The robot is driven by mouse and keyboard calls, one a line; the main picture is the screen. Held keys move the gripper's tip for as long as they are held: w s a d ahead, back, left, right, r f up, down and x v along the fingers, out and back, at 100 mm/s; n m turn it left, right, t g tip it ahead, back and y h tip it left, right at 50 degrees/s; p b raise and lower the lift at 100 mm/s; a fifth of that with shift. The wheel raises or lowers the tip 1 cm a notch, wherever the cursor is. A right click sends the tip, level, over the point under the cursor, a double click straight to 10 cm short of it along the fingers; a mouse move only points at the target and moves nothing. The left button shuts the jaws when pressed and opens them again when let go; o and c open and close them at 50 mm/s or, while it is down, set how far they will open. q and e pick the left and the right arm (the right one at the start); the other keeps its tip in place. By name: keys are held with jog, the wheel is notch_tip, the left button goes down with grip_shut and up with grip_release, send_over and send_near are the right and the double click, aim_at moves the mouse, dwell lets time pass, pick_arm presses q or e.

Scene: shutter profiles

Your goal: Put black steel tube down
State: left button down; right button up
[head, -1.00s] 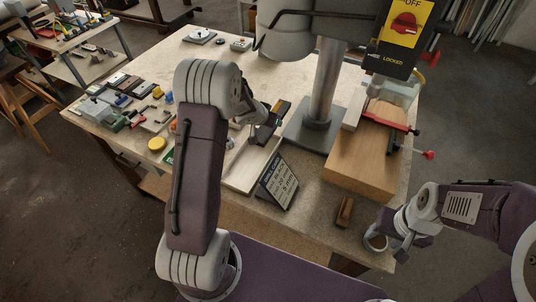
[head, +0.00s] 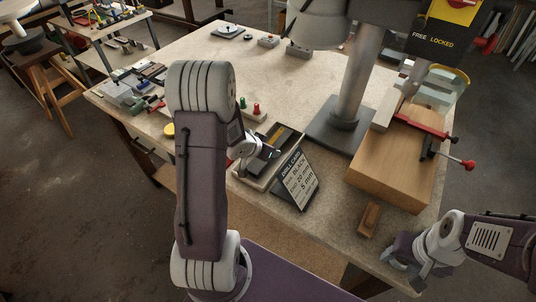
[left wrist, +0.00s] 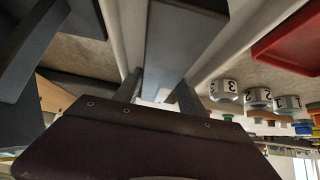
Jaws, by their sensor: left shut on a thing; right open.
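My left gripper (head: 262,153) reaches over a pale wooden tray (head: 247,180) near the bench's front edge. In the left wrist view its fingers (left wrist: 160,92) are shut on a dark grey-black tube (left wrist: 180,42), which runs away from the camera between them. In the head view the tube is hard to tell from other dark parts at the tray, and my arm hides part of it. I cannot tell whether the tube touches the tray. My right gripper (head: 415,278) is open and appears empty at the bench's front right corner.
A drill card (head: 298,182) reading BLACK stands right of the tray. The drill press column (head: 360,75) and a wooden block (head: 395,165) with a red clamp (head: 425,125) stand further right. A small wooden piece (head: 369,219) lies in front. The back middle of the bench (head: 275,70) is clear.

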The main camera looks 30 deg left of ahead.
pick_arm(q)
jog(key=shift+w+f, duration=0.15)
jog(key=shift+f, duration=0.4)
pick_arm(e)
jog(key=shift+f, duration=0.25)
jog(key=shift+w, duration=0.1)
jog(key=shift+f, duration=0.1)
pick_arm(q)
jog(key=c, duration=0.7)
grip_release()
jog(key=shift+f, duration=0.1)
jog(key=shift+o, duration=0.2)
